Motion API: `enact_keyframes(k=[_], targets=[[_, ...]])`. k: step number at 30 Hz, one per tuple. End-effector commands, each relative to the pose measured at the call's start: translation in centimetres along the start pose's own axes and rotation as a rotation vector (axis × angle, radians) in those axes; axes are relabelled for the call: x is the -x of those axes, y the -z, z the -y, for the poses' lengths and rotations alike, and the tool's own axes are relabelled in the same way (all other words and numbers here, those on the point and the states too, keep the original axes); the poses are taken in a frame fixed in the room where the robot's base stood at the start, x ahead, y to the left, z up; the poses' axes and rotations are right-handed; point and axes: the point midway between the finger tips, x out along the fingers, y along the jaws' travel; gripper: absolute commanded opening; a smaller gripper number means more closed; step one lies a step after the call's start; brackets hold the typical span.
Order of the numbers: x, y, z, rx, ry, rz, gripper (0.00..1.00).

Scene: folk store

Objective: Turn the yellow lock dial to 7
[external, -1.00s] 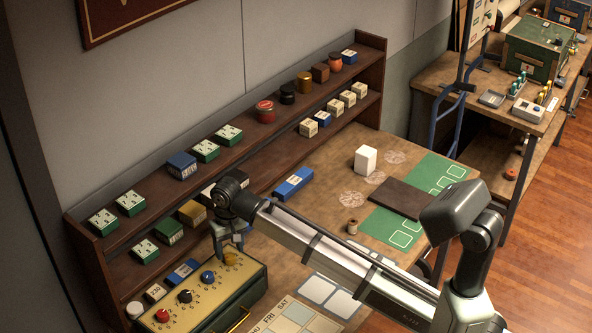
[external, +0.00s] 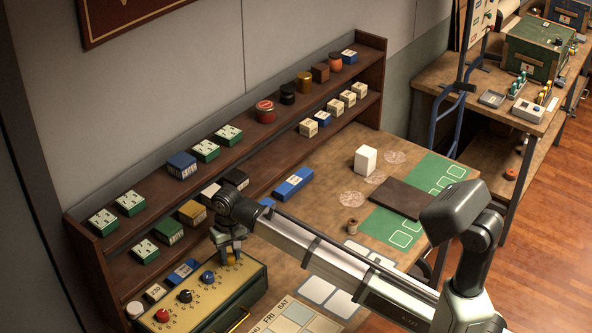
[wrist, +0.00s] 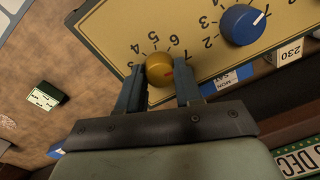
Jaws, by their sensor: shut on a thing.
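The yellow lock dial (external: 231,259) is at the right end of a row of dials on the tan-faced lock box (external: 205,289). In the wrist view the dial (wrist: 159,66) is round, with a red mark on its right side and numerals around it. The mark points rightward in that view; which numeral it meets is not clear. My gripper (external: 232,252) is over the box, pointing down. In the wrist view my gripper (wrist: 161,82) has one finger on each side of the dial, shut on it. The fingers hide part of the numeral ring.
The blue dial (wrist: 242,25) is close beside the yellow one. Black (external: 185,296) and red (external: 162,315) dials are farther left. The shelf (external: 150,225) with several small boxes stands behind. The tabletop to the right has clear patches.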

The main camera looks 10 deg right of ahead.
Motion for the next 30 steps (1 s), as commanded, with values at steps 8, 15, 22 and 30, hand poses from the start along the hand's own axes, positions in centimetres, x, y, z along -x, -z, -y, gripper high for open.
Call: enact_keyframes(k=[8, 15, 22, 30], targets=[[0.01, 0.0, 0.01, 0.002, 0.001, 0.0, 0.04], [0.02, 0.02, 0.04, 0.091, 0.001, 0.004, 0.04], [0.02, 0.01, 0.04, 0.108, 0.001, 0.005, 0.04], [0.01, 0.01, 0.03, 0.107, 0.001, 0.005, 0.51]])
